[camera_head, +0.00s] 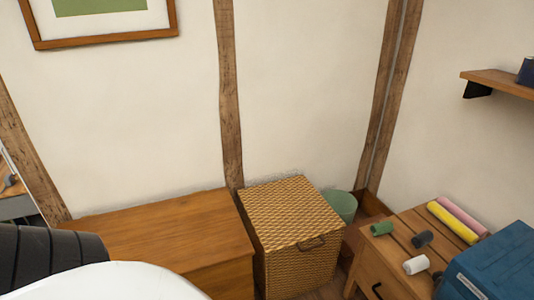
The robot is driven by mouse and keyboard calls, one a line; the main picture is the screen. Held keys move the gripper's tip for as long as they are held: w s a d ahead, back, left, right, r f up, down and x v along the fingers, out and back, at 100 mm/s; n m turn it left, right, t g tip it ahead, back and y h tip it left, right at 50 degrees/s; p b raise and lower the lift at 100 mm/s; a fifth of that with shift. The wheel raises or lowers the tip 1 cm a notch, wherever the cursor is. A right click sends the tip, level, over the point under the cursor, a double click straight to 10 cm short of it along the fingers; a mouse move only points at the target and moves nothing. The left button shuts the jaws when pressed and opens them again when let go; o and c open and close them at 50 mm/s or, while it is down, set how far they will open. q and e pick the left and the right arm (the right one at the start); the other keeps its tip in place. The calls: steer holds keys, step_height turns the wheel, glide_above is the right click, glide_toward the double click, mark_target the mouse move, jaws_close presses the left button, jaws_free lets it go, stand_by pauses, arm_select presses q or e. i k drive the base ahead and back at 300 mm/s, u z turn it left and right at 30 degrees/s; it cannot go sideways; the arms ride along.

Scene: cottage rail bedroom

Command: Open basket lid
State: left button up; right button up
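A woven wicker basket (300,260) stands on the floor against the wall, right of a wooden chest. Its flat square lid (291,210) is closed. A dark handle (312,243) shows on the front near the lid's edge. Neither of my grippers is in the head view. A dark ribbed part and a white rounded part at the lower left look like mine.
The wooden chest (170,236) adjoins the basket's left side. A green bin (342,205) stands behind its right side. A slatted wooden table (400,244) at right holds several rolls and a blue box (497,262). A wall shelf (497,82) is at upper right.

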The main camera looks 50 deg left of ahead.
mark_target(285, 214)
steer(key=u, duration=0.7)
steer(key=k, duration=1.2)
steer(key=u, duration=0.7)
steer(key=i, duration=2.2)
steer(key=z, duration=0.25)
